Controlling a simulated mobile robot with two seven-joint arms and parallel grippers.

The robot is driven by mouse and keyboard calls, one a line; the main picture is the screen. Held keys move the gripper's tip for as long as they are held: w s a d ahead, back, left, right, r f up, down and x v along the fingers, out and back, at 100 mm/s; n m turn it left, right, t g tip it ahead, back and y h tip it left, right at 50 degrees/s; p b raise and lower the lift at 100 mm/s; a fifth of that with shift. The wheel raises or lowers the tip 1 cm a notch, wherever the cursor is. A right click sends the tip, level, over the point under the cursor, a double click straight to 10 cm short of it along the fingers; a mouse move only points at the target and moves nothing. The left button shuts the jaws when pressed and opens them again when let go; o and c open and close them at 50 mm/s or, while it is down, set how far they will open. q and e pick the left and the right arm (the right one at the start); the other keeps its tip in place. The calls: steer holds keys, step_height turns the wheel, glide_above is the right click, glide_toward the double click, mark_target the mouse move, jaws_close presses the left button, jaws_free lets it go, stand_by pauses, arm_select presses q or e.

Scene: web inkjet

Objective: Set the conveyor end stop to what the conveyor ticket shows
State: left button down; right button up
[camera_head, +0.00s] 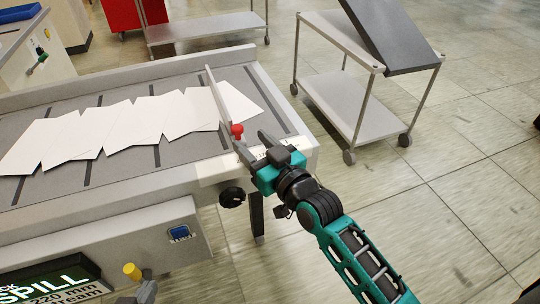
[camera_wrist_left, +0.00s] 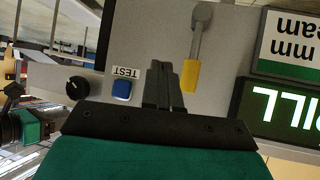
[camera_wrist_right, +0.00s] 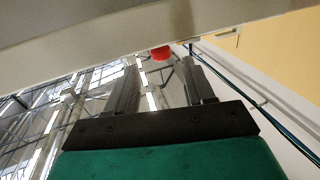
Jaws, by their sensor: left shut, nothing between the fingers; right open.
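The conveyor end stop is a thin upright grey plate (camera_head: 214,95) across the belt, with a red knob (camera_head: 237,130) at its near end. The red knob (camera_wrist_right: 161,53) also shows beyond my right fingers in the right wrist view. My right gripper (camera_head: 256,146) is open beside the plate and knob, with nothing between its fingers. The conveyor ticket (camera_wrist_left: 290,42) is partly out of frame; "220" and "eam" are readable. My left gripper (camera_wrist_left: 163,88) is shut and empty in front of the panel, between the TEST button and a yellow-handled lever. A pale label strip on the conveyor edge is partly hidden.
Several white sheets (camera_head: 130,125) lie fanned on the belt (camera_head: 40,185). The front panel carries a blue TEST button (camera_head: 181,233), a black knob (camera_head: 232,196), a yellow-handled lever (camera_head: 132,271) and a green-black display (camera_head: 50,278) reading "SPILL". A wheeled cart (camera_head: 350,105) stands right; floor there is clear.

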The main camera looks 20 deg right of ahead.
arm_select(q)
steer(key=shift+a+r, duration=0.1)
steer(key=shift+a, duration=0.05)
arm_select(e)
steer(key=v, duration=0.6)
arm_select(q)
steer(key=shift+y, duration=0.5)
steer(key=a+r+p, duration=0.1)
steer(key=p, duration=0.1)
steer(key=s+r+p, duration=0.1)
steer(key=p, duration=0.2)
steer(key=a+r+p, duration=0.1)
steer(key=r+p, duration=0.1)
steer(key=p, duration=0.1)
steer(key=shift+s+a+r, duration=0.1)
steer(key=shift+s+a, duration=0.15)
steer(key=shift+a, duration=0.05)
arm_select(e)
steer(key=s+d+f+g+h, duration=0.3)
steer(key=s+f+g, duration=0.3)
steer(key=s+f, duration=0.5)
steer(key=shift+s+d+m, duration=0.3)
steer(key=shift+s+m, duration=0.1)
steer(key=shift+s, duration=0.35)
arm_select(q)
steer(key=shift+d+r, duration=0.1)
arm_select(e)
steer(key=shift+r, duration=0.1)
stand_by(0.4)
